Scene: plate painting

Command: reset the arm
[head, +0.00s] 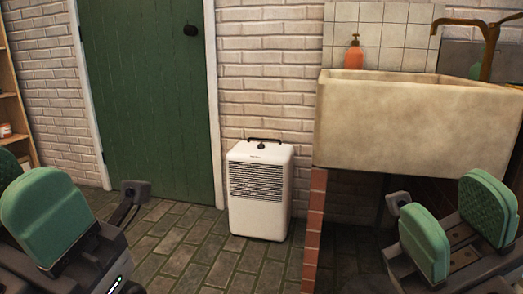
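My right gripper (456,226) is at the lower right, in front of the stone sink. Its two green pads stand apart with nothing between them, so it is open and empty. My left gripper (20,186) is at the lower left edge. One green pad shows whole and the other is partly cut off by the frame edge. The pads look apart, and I see nothing held between them.
A stone sink (415,125) on a brick support (314,232) stands at the right, with an orange soap bottle (354,56) and a brass tap (488,45). A white dehumidifier (259,205) stands by the green door (150,100). A wooden shelf (12,100) is at far left. Paved floor lies between my arms.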

